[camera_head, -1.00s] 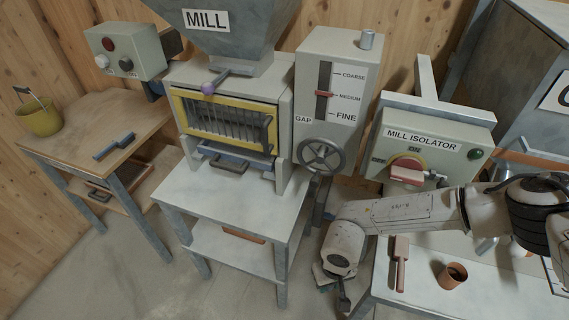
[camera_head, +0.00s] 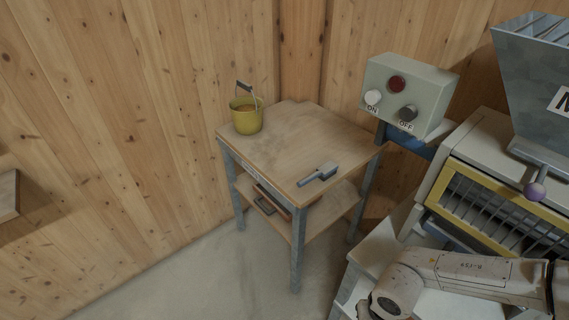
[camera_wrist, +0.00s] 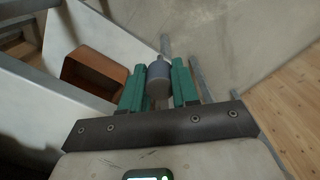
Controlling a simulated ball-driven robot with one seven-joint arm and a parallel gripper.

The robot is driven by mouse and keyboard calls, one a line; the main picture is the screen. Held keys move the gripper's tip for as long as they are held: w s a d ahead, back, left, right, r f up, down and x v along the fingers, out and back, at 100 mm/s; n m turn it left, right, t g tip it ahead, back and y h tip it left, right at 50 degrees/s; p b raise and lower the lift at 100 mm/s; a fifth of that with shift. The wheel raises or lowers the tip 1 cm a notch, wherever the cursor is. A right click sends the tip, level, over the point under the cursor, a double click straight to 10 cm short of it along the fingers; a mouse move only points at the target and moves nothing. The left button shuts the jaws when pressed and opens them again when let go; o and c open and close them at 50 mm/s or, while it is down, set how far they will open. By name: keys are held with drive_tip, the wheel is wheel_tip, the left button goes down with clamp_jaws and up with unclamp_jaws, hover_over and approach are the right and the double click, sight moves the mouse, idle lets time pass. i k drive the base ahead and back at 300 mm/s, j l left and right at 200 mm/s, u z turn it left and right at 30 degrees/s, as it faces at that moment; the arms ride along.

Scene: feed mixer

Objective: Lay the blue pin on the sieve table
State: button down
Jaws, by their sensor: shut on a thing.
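In the wrist view my gripper (camera_wrist: 158,88) has its green fingers closed on a blue-grey cylinder, the blue pin (camera_wrist: 158,76). Its lower end is hidden behind the gripper body. In the head view my arm reaches in at the lower right, and the gripper and pin are out of the frame. A wooden-topped table (camera_head: 270,152) on grey metal legs stands in the corner, left of my arm. It carries a label on its front edge, too small to read, so I cannot tell by name whether it is the sieve table.
A yellow bucket (camera_head: 246,118) stands at the table's back left, and a blue-grey scoop (camera_head: 319,174) lies near its front right edge. The middle of the top is clear. A control box (camera_head: 408,92) and the mill (camera_head: 500,200) stand on the right. A brown open container (camera_wrist: 95,78) shows in the wrist view.

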sight(281, 154)
drive_tip(key=i+j+u, duration=0.2)
drive_tip(key=i+j, duration=0.2)
drive_tip(key=i+j+u, duration=0.15)
drive_tip(key=i+j, duration=0.15)
drive_tip(key=i, duration=0.3)
drive_tip(key=i+j+u, duration=0.2)
drive_tip(key=i, duration=0.3)
